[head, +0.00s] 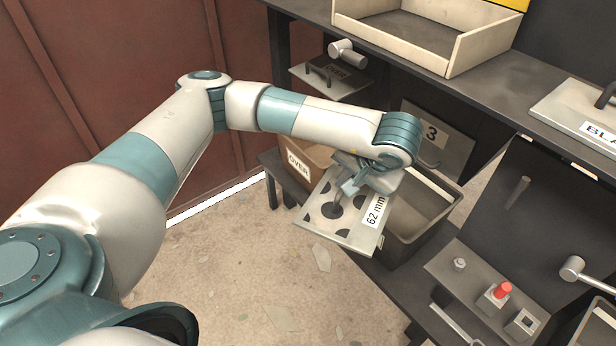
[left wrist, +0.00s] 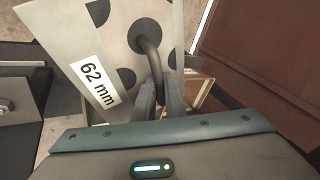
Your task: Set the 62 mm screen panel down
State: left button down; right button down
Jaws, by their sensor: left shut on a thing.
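The 62 mm screen panel (head: 355,236) is a pale plate with dark round holes, a dark handle and a "62 mm" label. My left gripper (head: 351,186) is shut on its handle and holds the panel in front of the bins, with the label toward the right. In the left wrist view the panel (left wrist: 125,75) fills the upper left, and the gripper fingers (left wrist: 161,98) close on the curved handle. What lies directly beneath the panel is partly hidden. My right gripper is in neither view.
A control box with a red button (head: 502,291) is at right. An open tray (head: 440,62) sits on the upper bench.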

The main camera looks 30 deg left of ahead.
pick_arm(q)
jog(key=s+r+m, duration=0.1)
jog(key=s+d+r+m+t+h, duration=0.1)
jog(key=s+m, duration=0.1)
jog(key=s+d+r+m+t, duration=0.1)
jog(key=s, duration=0.1)
jog(key=shift+s+d+r+m+h, duration=0.1)
jog(key=shift+d+r+m+h, duration=0.05)
jog(key=shift+r+m+h, duration=0.15)
jog(key=shift+s+m, duration=0.3)
jog(key=shift+s, duration=0.3)
